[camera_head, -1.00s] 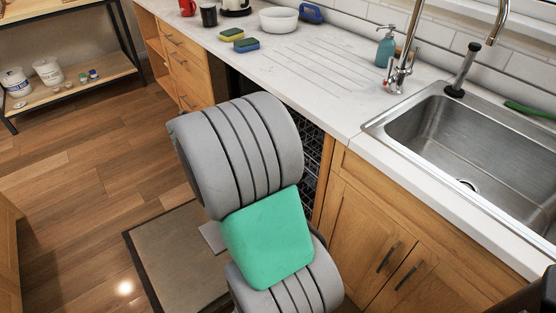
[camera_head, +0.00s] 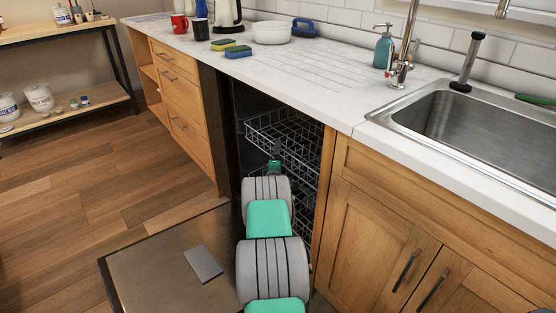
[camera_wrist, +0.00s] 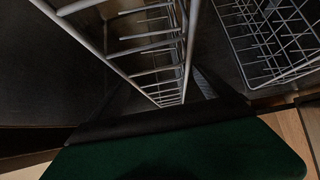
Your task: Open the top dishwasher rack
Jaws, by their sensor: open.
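The top dishwasher rack (camera_head: 262,133), a white wire basket, sits inside the open dishwasher under the counter. My gripper (camera_head: 277,153) is at the rack's front side, small and partly hidden by my arm. In the wrist view, my gripper (camera_wrist: 160,98) has its dark fingers apart, with white wire rack bars (camera_wrist: 150,42) close ahead and between them. I cannot tell whether the fingers touch the wire. A lower rack (camera_head: 305,190) shows partly behind my arm. The dishwasher door (camera_head: 150,265) is folded down flat, with a grey rectangular panel on it.
Wooden cabinets (camera_head: 375,215) stand right of the dishwasher and drawers (camera_head: 175,90) left of it. The counter (camera_head: 320,95) overhangs the opening. A second wire basket (camera_wrist: 275,40) shows at right in the wrist view. Wood floor at left is clear.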

